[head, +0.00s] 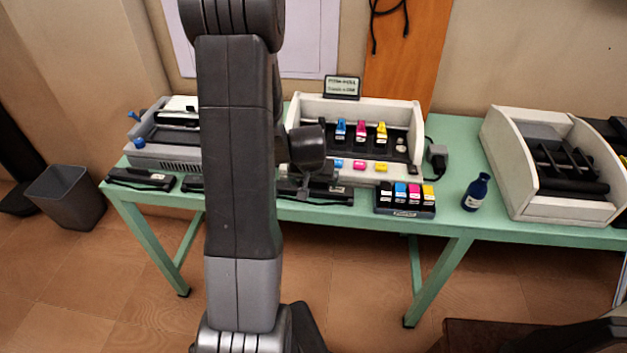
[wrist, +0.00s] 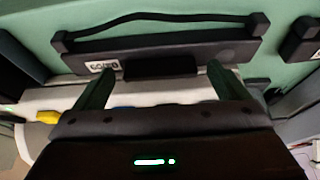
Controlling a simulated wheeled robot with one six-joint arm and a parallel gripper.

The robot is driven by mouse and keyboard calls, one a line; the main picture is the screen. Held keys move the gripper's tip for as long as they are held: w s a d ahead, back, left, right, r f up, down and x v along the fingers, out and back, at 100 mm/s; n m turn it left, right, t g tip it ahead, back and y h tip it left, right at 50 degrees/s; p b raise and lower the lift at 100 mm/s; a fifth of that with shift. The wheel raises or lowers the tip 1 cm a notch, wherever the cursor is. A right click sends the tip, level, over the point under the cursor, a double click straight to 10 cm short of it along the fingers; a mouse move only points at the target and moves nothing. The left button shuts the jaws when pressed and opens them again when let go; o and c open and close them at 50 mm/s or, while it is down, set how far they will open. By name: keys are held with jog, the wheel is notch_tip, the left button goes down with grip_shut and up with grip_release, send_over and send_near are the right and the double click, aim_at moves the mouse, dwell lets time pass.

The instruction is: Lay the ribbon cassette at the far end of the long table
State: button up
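A long black ribbon cassette (head: 335,197) lies at the front edge of the green table, just right of my arm in the head view. In the wrist view the same cassette (wrist: 215,50) spans the upper middle, with a white label and a thin ribbon along one side. My gripper (wrist: 162,72) is over it, with its two fingers apart on either side of the cassette's raised black block and gaps showing. I cannot tell whether the fingertips touch the cassette. Two similar black cassettes lie to the left, one (head: 142,179) clear and one (head: 191,184) partly hidden behind my arm.
On the long green table (head: 455,155) stand a white printer (head: 298,112) with coloured cartridges, a grey machine (head: 165,153), a cartridge tray (head: 405,212), a blue bottle (head: 476,193) and a white open machine (head: 510,165). A grey bin (head: 66,195) stands on the floor at left.

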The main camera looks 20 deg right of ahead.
jog(key=shift+r, duration=0.35)
jog(key=v, duration=1.1)
jog(key=shift+r, duration=0.35)
